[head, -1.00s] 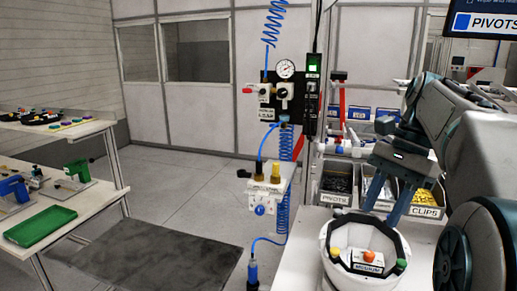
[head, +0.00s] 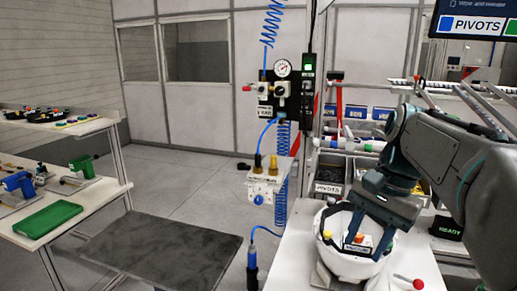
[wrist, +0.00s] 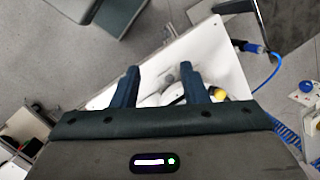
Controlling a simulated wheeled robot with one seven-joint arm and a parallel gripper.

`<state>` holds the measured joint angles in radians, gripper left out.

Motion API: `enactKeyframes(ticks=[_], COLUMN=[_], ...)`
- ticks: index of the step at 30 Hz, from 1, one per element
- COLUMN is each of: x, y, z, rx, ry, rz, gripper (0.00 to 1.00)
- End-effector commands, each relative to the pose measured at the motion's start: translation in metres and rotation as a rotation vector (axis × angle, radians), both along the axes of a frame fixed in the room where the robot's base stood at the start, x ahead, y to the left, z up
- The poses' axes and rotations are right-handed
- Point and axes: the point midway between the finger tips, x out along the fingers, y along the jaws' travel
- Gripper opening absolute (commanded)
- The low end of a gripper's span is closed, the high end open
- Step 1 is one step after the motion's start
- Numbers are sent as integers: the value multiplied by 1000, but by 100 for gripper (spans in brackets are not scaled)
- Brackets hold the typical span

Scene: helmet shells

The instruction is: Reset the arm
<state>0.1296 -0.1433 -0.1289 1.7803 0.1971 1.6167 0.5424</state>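My gripper (head: 367,240) hangs from my arm on the right of the head view, its two dark blue fingers pointing down. The fingers overlap the white helmet shell (head: 345,263) in the picture; I cannot tell whether they touch it. In the wrist view the fingers (wrist: 160,84) are spread apart with nothing held between them.
A red-knobbed lever (head: 417,284) is at the bench front. Air fittings (head: 265,185) and a blue hose hang left of the bench. A side table with a green tray (head: 47,220) stands far left.

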Motion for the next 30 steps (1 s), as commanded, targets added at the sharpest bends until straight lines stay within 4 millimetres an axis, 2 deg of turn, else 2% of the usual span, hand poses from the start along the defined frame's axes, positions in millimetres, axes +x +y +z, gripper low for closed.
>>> enactKeyframes(ticks=[5, 12, 16, 21, 30], x=[-24, -61, -75, -83, -83], y=[17, 38, 43, 44, 45], z=[-39, -105, -130, -145, -146], rx=[-72, -217, -277, -315, -318], ry=[-122, -310, -377, -416, -419], rz=[194, 545, 684, 768, 776], gripper=[40, 40, 40, 40, 40])
